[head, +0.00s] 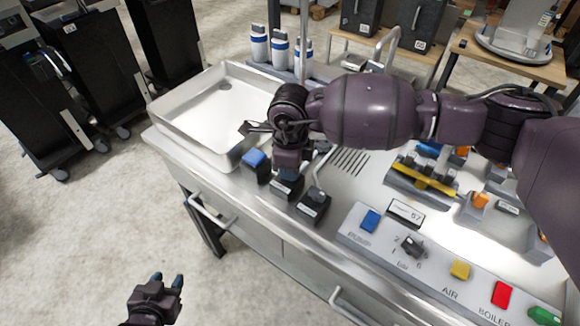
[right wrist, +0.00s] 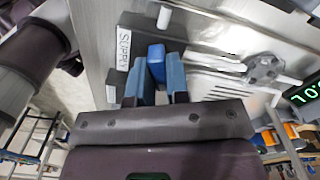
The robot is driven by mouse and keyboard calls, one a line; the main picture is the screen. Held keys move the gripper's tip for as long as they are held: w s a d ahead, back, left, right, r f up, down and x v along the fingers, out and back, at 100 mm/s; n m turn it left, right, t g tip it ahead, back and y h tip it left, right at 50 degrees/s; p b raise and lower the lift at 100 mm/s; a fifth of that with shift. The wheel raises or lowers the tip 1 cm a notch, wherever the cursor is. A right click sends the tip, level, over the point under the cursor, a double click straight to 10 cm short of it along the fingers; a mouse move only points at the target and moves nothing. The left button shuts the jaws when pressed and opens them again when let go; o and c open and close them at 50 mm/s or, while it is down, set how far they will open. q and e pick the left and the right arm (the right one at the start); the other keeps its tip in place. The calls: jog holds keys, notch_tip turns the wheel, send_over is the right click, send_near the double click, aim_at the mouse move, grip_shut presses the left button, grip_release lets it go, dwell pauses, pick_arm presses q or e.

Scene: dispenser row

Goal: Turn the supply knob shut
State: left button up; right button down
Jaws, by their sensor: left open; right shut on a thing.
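The white SUPPLY label (right wrist: 123,48) sits on a dark base beside my right fingertips in the right wrist view. My right gripper (head: 288,174) points down at the row of small dark bases along the counter's front edge. In the right wrist view its blue fingers (right wrist: 161,80) are shut on the supply knob, which they largely hide. A blue block shows at the fingertips; I cannot tell how far the knob is turned. My left gripper (head: 168,283) is open and empty, low over the floor in front of the counter.
A blue-topped base (head: 254,160) stands just left of my right gripper and a lever unit (head: 313,204) just right. A white sink tray (head: 185,118) lies behind left. The control panel (head: 440,262) has coloured buttons and a dial. Floor at the left front is clear.

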jog(key=m, duration=0.4)
jog(key=shift+r+m, duration=0.1)
jog(key=shift+m, duration=0.3)
dwell(0.4)
jog(key=c, duration=1.1)
grip_release()
notch_tip(320, 180, up, 11)
jog(key=shift+f, duration=0.2)
